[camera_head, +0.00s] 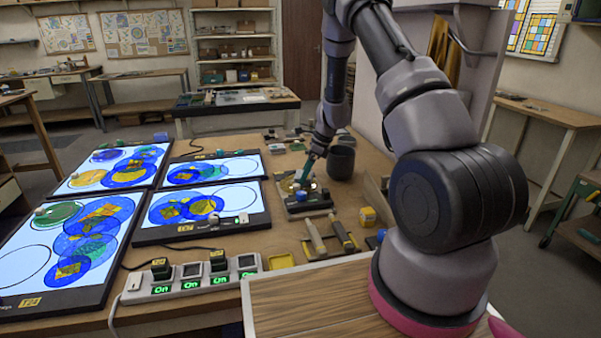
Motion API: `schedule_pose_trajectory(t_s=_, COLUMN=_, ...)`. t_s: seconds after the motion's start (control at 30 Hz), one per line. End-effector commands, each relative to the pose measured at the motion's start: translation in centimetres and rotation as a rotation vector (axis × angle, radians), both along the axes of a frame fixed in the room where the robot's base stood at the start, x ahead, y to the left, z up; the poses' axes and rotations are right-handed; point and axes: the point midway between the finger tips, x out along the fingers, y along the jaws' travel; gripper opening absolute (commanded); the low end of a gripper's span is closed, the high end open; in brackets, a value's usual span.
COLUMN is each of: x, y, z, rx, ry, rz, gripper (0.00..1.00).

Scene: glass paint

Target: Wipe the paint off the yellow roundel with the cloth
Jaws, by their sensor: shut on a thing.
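A yellow roundel (88,178) lies on the lit upper-left panel (60,191), beside blue roundels. Whether paint is on it is too small to tell. My gripper (306,175) is far from it, to the right, low over a small dark rack (307,206) on the bench. It is shut on a slim teal thing (307,168), whose lower end is at the rack. I cannot tell whether this is a cloth, and no other cloth is clear to me.
Other lit panels (130,213) hold overlapping blue and green roundels with yellow patches. A switch strip (185,288) shows several green "On" displays. A dark cup (341,162) stands right of my gripper.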

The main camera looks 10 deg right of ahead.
Motion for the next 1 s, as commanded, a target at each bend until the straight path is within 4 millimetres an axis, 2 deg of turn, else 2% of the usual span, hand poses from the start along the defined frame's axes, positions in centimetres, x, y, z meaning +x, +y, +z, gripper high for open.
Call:
schedule_pose_trajectory(t_s=0.2, x=-0.7, y=-1.6, z=-0.1, rx=0.0, ry=0.001, rz=-0.002, gripper=0.42)
schedule_pose_trajectory(t_s=0.33, x=-0.9, y=-2.0, z=-0.1, rx=0.0, ry=0.0, rz=0.0, gripper=0.42)
schedule_pose_trajectory(t_s=0.73, x=1.4, y=-1.7, z=-0.1, rx=-0.001, ry=0.0, rz=0.002, gripper=0.42)
schedule_pose_trajectory(t_s=1.0, x=1.9, y=-1.0, z=0.0, rx=0.0, ry=0.001, rz=0.001, gripper=0.42)
